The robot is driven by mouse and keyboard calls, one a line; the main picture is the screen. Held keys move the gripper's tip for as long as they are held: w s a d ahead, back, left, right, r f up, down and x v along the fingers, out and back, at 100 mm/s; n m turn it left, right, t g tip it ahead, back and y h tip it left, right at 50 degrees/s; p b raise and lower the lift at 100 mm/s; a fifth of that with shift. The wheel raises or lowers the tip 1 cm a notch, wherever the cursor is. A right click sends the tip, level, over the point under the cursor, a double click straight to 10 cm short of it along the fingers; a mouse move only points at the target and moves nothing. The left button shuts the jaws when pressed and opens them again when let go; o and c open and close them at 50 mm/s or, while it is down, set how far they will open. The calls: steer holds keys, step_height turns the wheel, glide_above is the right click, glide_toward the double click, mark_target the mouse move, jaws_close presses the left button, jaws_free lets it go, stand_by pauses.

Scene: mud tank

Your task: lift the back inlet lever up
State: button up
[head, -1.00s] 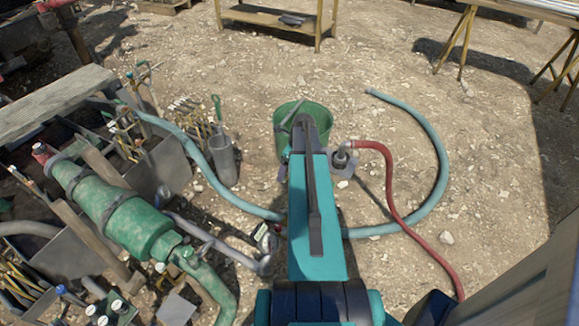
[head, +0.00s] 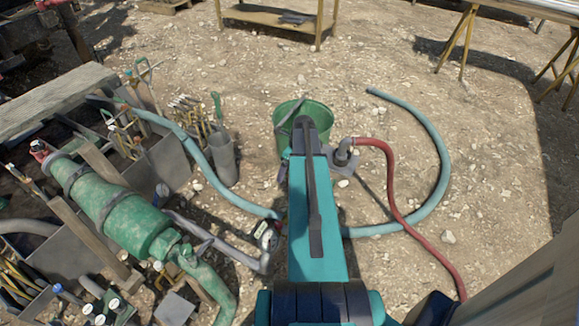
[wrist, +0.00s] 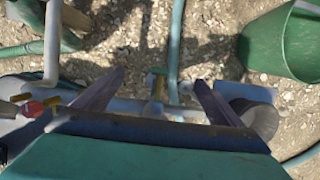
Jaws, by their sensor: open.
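My gripper (wrist: 159,77) is open and empty, its two dark fingers spread apart in the wrist view. I cannot tell for certain which one is the back inlet lever. A small pale valve-like part (head: 263,229) shows just left of my arm.
A green bucket (head: 309,110) stands beyond my arm. A blue hose (head: 437,150) and a red hose (head: 391,185) lie on the gravel. A green pump (head: 125,218) and tool bins fill the left. Open gravel lies at the right.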

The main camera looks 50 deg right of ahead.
steer(key=shift+b+x, duration=1.2)
steer(key=shift+x, duration=2.2)
steer(key=shift+c, duration=0.5)
steer(key=c, duration=1.9)
steer(key=shift+w+r, duration=0.1)
steer(key=shift+w+a+r+p, duration=0.1)
steer(key=shift+w+r+p, duration=0.25)
steer(key=shift+r+p, duration=0.25)
steer(key=shift+w+r, duration=0.2)
steer(key=shift+r, duration=0.25)
steer(key=shift+w+r+p, duration=0.1)
steer(key=shift+r+p, duration=0.5)
steer(key=shift+r, duration=0.1)
steer(key=shift+w+r+p, duration=0.15)
steer(key=shift+r+p, duration=0.45)
steer(key=shift+r, duration=0.15)
steer(key=shift+p+v, duration=0.65)
steer(key=shift+v, duration=0.4)
